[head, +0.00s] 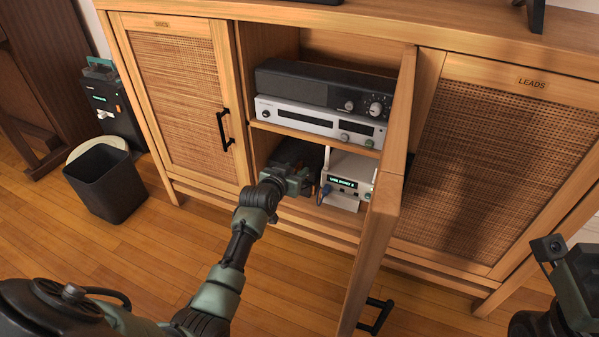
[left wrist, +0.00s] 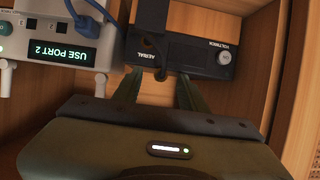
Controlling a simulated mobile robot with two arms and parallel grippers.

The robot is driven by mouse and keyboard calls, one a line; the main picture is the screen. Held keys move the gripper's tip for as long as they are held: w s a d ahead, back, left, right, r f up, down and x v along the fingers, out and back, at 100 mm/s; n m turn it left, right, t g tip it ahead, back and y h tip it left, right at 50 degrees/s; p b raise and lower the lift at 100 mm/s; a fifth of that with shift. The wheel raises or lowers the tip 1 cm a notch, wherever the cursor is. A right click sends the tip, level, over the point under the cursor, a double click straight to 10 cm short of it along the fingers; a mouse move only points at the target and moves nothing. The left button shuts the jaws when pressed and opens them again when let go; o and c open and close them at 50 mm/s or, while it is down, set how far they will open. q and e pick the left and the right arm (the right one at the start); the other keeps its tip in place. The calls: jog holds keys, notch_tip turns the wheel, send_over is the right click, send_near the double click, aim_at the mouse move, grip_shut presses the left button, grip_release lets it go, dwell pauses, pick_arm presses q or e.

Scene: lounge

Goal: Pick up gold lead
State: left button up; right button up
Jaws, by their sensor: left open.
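I make out no gold lead in either view. My left gripper (head: 290,182) reaches into the lower compartment of the cabinet, left of a white box (head: 347,178) that reads "USE PORT 2". A black plug or cable end (left wrist: 160,74) shows at that box, between the fingertips. A blue plug (left wrist: 80,20) is at the white box. Part of my right arm shows at the lower right; its jaws are not visible.
An open cabinet door (head: 382,215) stands just right of the white box. A silver unit (head: 318,122) and a black unit (head: 325,90) sit on the shelf above. Closed doors flank the opening, the right one (head: 500,150) labelled "LEADS". A dark bin (head: 108,185) stands left.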

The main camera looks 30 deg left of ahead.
pick_arm(q)
jog(key=shift+w, duration=0.1)
grip_shut()
jog(key=shift+r, duration=0.2)
